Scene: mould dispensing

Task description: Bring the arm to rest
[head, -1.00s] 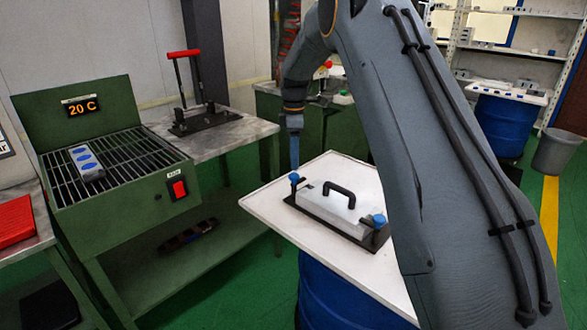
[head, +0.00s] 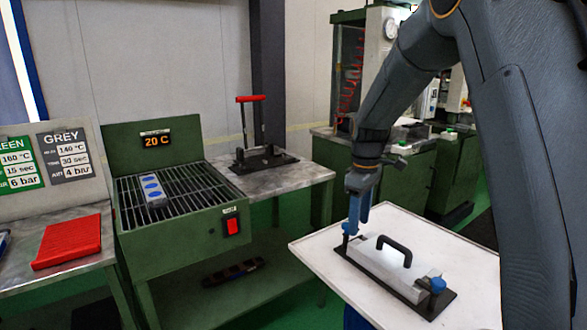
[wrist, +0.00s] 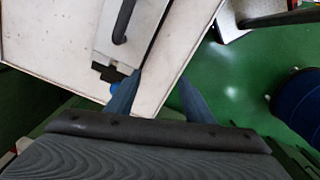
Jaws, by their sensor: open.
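The mould (head: 388,268) is a silvery block with a black handle on a dark base plate, lying on the white tabletop (head: 325,246). A blue knob (head: 438,285) sits at its right end. The knob at its left end is largely hidden by my gripper in the head view.
A green grill heater (head: 180,205) showing 20 C holds a grey piece with blue ovals (head: 153,190). A red-handled lever press (head: 262,158) stands on the metal bench behind. A red ribbed tray (head: 68,242) lies at the left. A blue drum (wrist: 298,105) stands on the floor.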

